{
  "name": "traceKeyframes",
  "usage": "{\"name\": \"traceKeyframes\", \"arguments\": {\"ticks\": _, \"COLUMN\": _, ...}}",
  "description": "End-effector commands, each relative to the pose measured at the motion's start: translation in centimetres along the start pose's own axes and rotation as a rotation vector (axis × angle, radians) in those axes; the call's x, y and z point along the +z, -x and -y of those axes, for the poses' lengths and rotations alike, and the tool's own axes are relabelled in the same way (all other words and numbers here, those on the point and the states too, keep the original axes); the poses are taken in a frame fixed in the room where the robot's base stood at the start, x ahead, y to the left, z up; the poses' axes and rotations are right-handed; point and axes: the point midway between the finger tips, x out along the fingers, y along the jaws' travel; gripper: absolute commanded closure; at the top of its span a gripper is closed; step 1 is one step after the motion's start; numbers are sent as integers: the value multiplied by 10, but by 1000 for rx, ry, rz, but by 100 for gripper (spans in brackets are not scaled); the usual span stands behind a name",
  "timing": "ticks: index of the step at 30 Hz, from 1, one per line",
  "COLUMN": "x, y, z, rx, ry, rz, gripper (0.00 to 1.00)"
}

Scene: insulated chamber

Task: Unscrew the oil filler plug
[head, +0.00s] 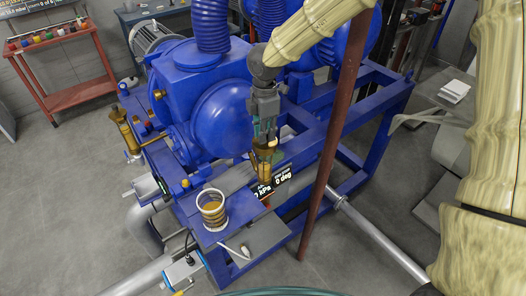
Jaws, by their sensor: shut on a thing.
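My gripper (264,138) points down in front of the big blue rounded housing of the machine. It is shut on a brass-coloured piece, which looks like the oil filler plug (266,152). A brass-brown stem shows below the fingers. The fingers partly hide the piece, and I cannot tell whether its threads are still engaged. The blue machine (218,118) stands on a blue frame.
A cup with brown liquid (212,212) stands on the blue ledge, left of and nearer than my gripper. A dark reddish post (330,150) rises just right of it. A black label (274,185) sits below. A red cart (62,70) is far left.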

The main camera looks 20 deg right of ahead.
Motion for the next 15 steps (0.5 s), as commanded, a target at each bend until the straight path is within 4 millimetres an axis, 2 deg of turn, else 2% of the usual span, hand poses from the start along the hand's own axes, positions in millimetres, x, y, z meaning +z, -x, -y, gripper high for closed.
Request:
{"name": "traceKeyframes", "arguments": {"ticks": 2, "x": 0, "y": 4, "z": 0, "rx": -1, "ry": 77, "rz": -3, "gripper": 100}}
{"name": "traceKeyframes", "arguments": {"ticks": 6, "x": 0, "y": 0, "z": 0, "rx": 1, "ry": 283, "rz": -3, "gripper": 100}}
{"name": "traceKeyframes", "arguments": {"ticks": 15, "x": 0, "y": 6, "z": -1, "rx": 2, "ry": 269, "rz": 0, "gripper": 100}}
